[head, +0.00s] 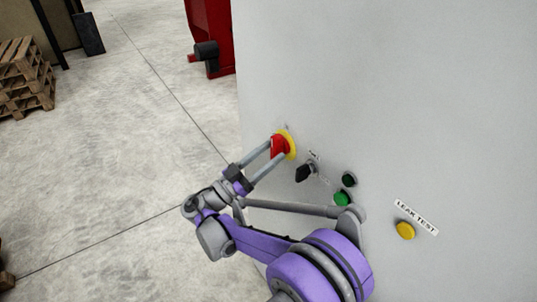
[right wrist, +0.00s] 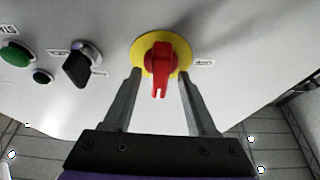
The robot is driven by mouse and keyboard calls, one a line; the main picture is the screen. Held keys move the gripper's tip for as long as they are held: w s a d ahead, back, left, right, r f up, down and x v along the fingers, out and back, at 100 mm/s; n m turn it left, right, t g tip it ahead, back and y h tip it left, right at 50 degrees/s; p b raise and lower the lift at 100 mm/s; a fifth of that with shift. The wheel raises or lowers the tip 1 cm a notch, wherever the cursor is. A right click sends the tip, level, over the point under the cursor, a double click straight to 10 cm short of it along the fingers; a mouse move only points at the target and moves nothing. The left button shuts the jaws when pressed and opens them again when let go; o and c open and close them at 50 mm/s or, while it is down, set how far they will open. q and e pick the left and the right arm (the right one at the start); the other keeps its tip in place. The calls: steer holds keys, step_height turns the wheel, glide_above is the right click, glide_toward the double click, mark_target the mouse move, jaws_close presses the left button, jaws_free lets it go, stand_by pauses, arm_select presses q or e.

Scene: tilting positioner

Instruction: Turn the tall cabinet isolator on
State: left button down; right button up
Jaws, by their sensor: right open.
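The isolator is a red rotary handle on a round yellow plate (head: 289,142), on the side of the tall light-grey cabinet (head: 390,80). In the right wrist view the red handle (right wrist: 160,66) points down toward my gripper, in front of the yellow disc. My right gripper (head: 277,152) is open, one finger on each side of the handle, tips close to the plate. Gaps show between fingers and handle in the right wrist view (right wrist: 159,82); whether the tips touch the plate I cannot tell. My left gripper is not in view.
Open floor lies left, with pallets (head: 25,80) and a red machine (head: 212,35) beyond.

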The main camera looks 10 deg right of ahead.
steer(key=b+v, duration=0.1)
steer(key=v, duration=0.9)
steer(key=shift+a+f+b, duration=0.15)
steer(key=shift+a+b, duration=0.25)
steer(key=shift+s+a+g, duration=0.1)
steer(key=shift+g, duration=0.2)
